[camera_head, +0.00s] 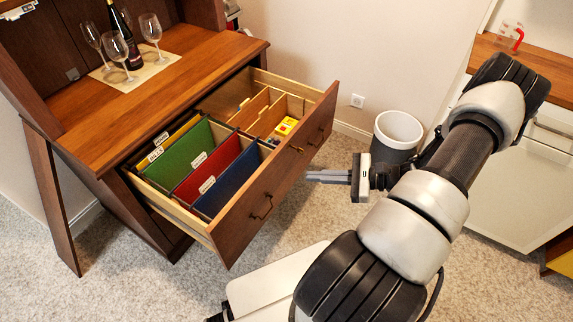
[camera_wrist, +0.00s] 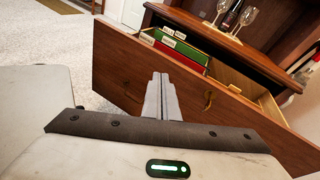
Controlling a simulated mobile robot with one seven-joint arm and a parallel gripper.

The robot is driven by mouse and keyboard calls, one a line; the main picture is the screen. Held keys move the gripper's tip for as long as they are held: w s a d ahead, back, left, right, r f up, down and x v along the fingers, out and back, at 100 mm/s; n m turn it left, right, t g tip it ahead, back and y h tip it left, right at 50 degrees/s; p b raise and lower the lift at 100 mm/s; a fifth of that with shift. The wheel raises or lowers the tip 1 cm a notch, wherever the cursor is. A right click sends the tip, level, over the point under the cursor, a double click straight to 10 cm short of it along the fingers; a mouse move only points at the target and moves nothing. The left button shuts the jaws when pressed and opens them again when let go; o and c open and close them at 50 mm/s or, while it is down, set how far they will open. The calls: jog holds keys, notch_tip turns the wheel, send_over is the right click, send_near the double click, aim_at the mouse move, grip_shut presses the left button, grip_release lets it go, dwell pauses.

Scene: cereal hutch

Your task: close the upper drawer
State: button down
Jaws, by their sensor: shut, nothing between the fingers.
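The upper drawer (camera_head: 272,196) of the brown wooden hutch is pulled far out. Green, red and blue file folders and a wooden divider tray with a small yellow box show inside it. Its front (camera_wrist: 130,66) also shows in the wrist view, with a dark handle. My gripper (camera_head: 308,176) is shut and empty, with its fingers together and pointing at the drawer front. In the head view the fingertips are close to the front's outer face, right of a handle. In the wrist view the fingertips (camera_wrist: 160,76) overlap the front; I cannot tell whether they touch it.
Wine glasses (camera_head: 117,47) and a dark bottle (camera_head: 121,30) stand on a mat on the hutch top. A grey bin (camera_head: 397,132) stands behind my gripper near the wall. A white cabinet (camera_head: 515,185) is at the right. Carpet lies open below the drawer.

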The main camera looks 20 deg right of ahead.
aim_at(276, 160)
notch_tip(276, 160, down, 5)
jog(key=d+m+t+h+b, duration=0.1)
jog(key=d+m+t+h, duration=0.15)
jog(key=m+t, duration=0.35)
jog(key=b+x, duration=0.1)
jog(key=x, duration=1.2)
jog(key=shift+w+a, duration=0.15)
jog(key=shift+w, duration=0.15)
